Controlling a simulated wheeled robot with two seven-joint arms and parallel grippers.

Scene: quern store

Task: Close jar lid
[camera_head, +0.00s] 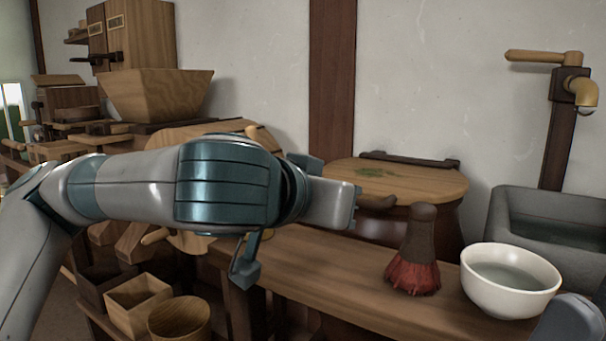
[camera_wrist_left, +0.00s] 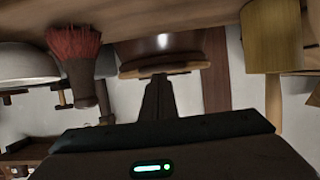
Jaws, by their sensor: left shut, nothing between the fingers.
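The dark brown jar (camera_head: 440,222) stands behind the wooden counter. I cannot tell whether a thin gap remains. My left gripper (camera_head: 352,206) is shut and empty by the lid's front left edge; contact is unclear. In the upside-down left wrist view, the shut fingers (camera_wrist_left: 158,82) point at the lid's rim (camera_wrist_left: 160,71) and the jar's body (camera_wrist_left: 165,47).
A red-bristled brush (camera_head: 413,270) and a white bowl of water (camera_head: 510,285) stand on the counter (camera_head: 330,275) right of my gripper. A grey stone basin (camera_head: 545,215) sits under a tap (camera_head: 575,90). Wooden boxes (camera_head: 138,300) stand low at left.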

